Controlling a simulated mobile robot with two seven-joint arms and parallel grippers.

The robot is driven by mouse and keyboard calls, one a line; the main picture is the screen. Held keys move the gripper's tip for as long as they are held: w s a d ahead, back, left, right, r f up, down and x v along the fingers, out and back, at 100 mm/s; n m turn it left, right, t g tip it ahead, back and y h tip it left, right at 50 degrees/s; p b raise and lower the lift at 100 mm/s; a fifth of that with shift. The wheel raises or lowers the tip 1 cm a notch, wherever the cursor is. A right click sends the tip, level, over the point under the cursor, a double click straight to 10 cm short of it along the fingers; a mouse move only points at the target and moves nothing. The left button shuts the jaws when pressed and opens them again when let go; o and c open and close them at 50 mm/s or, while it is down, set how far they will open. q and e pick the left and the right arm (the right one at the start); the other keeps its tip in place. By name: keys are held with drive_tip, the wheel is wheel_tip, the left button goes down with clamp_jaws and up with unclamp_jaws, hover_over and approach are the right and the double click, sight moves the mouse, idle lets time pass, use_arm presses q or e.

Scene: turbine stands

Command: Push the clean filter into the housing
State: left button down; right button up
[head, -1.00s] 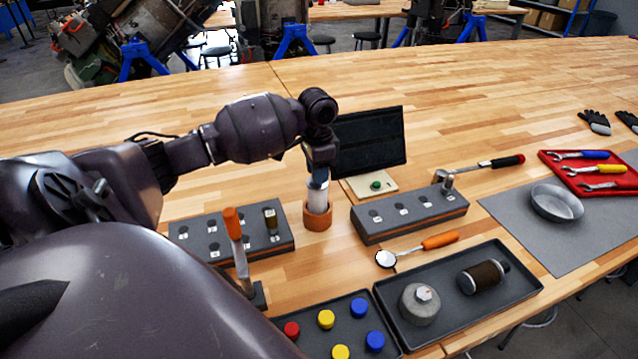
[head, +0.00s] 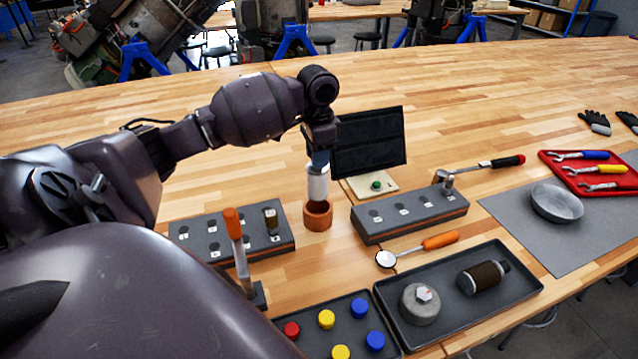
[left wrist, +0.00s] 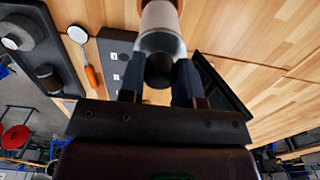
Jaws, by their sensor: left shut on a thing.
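The clean filter (head: 317,184) is a white cylinder, upright in the head view. My left gripper (head: 320,158) is shut on its top end. The housing (head: 317,215) is an orange-brown open cup standing on the table. The filter's lower end is directly over the housing's mouth, at its rim or just above; I cannot tell whether they touch. The dark inside of the cup shows below the filter. In the left wrist view the filter (left wrist: 161,28) sits between the two fingers (left wrist: 159,82). My right gripper is not in view.
Grey socket blocks stand left (head: 232,238) and right (head: 409,214) of the housing. A dark screen (head: 368,142) and a pad with a green button (head: 376,185) are behind. A tray (head: 455,325) holds a dark brown cylinder (head: 483,277). An orange-handled tool (head: 236,240) stands in front left.

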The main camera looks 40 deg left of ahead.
use_arm(q)
drive_tip(key=shift+r, duration=1.35)
